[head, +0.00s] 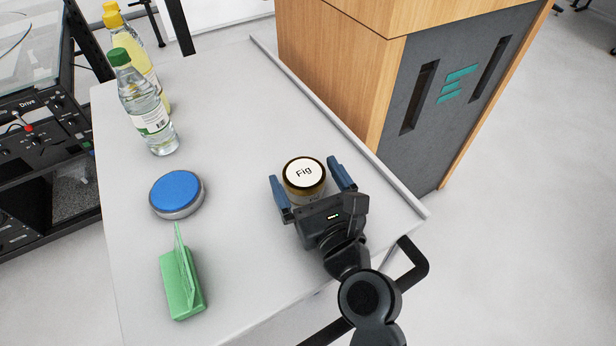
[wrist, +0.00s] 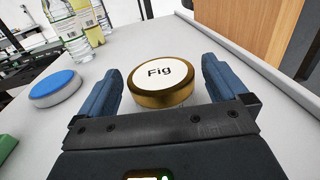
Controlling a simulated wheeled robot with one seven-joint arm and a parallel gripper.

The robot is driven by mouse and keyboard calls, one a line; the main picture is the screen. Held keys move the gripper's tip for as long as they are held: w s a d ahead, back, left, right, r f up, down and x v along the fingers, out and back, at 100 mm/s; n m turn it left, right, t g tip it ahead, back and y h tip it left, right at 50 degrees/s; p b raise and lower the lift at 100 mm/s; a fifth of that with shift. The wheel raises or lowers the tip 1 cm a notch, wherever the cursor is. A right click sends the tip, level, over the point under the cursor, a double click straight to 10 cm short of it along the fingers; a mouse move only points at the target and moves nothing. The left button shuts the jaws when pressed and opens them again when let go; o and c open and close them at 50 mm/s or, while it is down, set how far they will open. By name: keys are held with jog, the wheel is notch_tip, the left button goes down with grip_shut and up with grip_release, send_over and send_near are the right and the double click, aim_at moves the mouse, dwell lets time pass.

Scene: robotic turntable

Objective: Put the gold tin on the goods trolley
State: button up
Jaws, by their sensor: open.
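The gold tin (head: 305,175) has a white lid label reading "Fig". It stands upright on the light grey top of the goods trolley (head: 240,110), near the trolley's right edge. My gripper (head: 312,180) is open, with one blue finger on each side of the tin. In the wrist view the tin (wrist: 160,82) sits between the two fingers (wrist: 160,80), with gaps visible on both sides. The tin's lower part is partly hidden behind my gripper.
A blue-topped round tin (head: 177,195) and a green holder (head: 182,282) stand to the left. Several bottles (head: 147,105) stand at the back left. A wooden cabinet (head: 340,75) stands close beyond the trolley's raised right edge. The trolley's middle is clear.

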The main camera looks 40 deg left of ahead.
jog(key=shift+r, duration=0.1)
jog(key=shift+d, duration=0.1)
jog(key=b+v, duration=0.1)
jog(key=v, duration=1)
jog(key=shift+s+d, duration=0.25)
jog(key=shift+d, duration=0.1)
jog(key=shift+d, duration=0.1)
